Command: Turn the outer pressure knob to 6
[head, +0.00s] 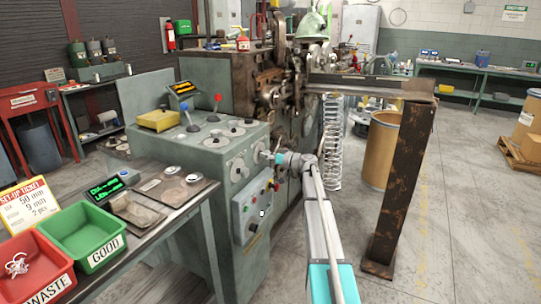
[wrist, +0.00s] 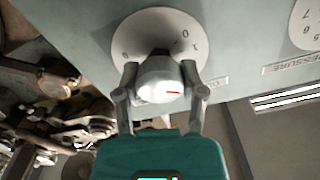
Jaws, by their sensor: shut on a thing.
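My gripper (wrist: 160,88) is shut on a pale rounded knob (wrist: 160,78) with a short red mark, seen in the wrist view. The knob stands in front of a round white dial plate (wrist: 150,28). A 0 and a 1 show at the plate's right; the gripper and knob hide part of it. A second dial plate (wrist: 306,28) with 5, 6 and 7 shows at the right edge. A label reading PRESSURE (wrist: 292,62) is near it; another label (wrist: 217,83) by my finger is partly hidden. In the head view, my gripper (head: 268,157) is at the console's (head: 240,140) right front.
Other knobs and levers (head: 216,100) stand on the console top. A lower button panel (head: 254,206) is just below my gripper. A hanging spring (head: 332,140) and a rusty post (head: 402,185) stand to the right. Open floor (head: 470,220) lies beyond the post.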

